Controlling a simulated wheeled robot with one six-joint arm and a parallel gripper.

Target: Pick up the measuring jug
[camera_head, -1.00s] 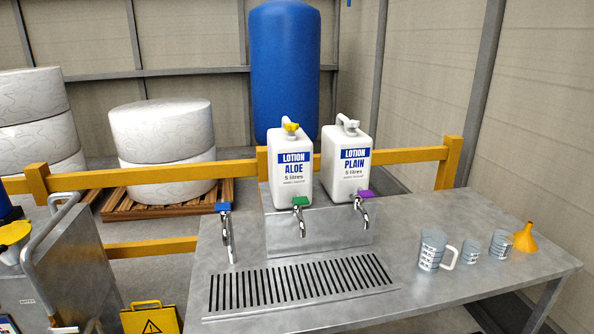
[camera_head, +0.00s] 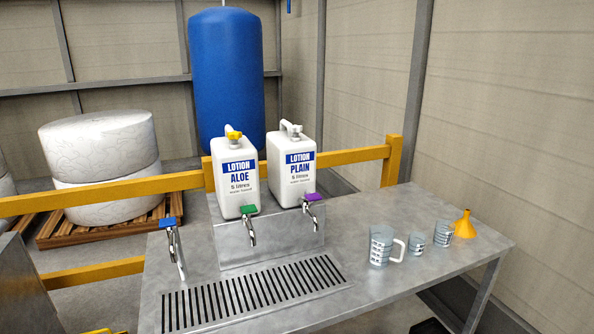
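The measuring jug (camera_head: 381,246) is a clear, greyish vessel with dark markings and a pale handle on its right side. It stands upright on the right part of the metal table (camera_head: 345,302), to the right of the drip grate. My gripper is not in view.
A yellow funnel (camera_head: 465,224) stands right of the cups. White lotion jugs marked ALOE (camera_head: 236,177) and PLAIN (camera_head: 291,165) sit on a metal riser with taps. A slotted grate (camera_head: 252,290) lies in front. A yellow rail (camera_head: 350,157) runs behind the table.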

